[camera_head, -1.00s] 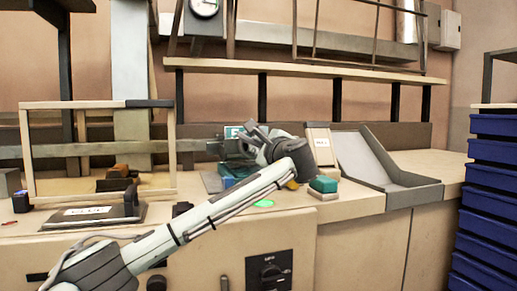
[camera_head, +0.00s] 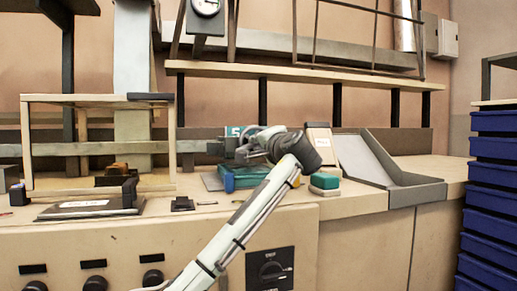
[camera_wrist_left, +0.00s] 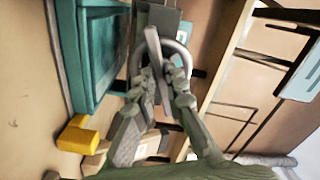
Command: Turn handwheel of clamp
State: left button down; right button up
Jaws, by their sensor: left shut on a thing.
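The clamp shows in the left wrist view as a teal body (camera_wrist_left: 97,50) with a grey ring-shaped handwheel (camera_wrist_left: 178,50) beside it. In the head view, its teal part (camera_head: 238,180) stands on the bench behind my arm. My left gripper (camera_head: 248,148) reaches it from the front right. In the left wrist view my left gripper (camera_wrist_left: 156,72) has its fingers closed on the near side of the handwheel rim. The fingers and wrist hide part of the wheel in the head view. My right gripper is not in view.
A teal-topped stamp pad (camera_head: 325,181) and a grey sloped tray (camera_head: 375,165) stand right of my wrist. A wooden frame (camera_head: 100,98) and a dark-edged board (camera_head: 85,208) are at the left. Blue drawers (camera_head: 495,205) stand far right. Knobs line the bench front.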

pick_arm(q)
jog(key=shift+d+f+n+b, duration=0.15)
jog(key=shift+n+b, duration=0.15)
jog(key=shift+n, duration=1.3)
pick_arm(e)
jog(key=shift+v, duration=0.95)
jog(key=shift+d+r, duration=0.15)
pick_arm(q)
jog(key=c, duration=1.6)
grip_release()
jog(key=shift+o, duration=0.2)
jog(key=v, duration=1.2)
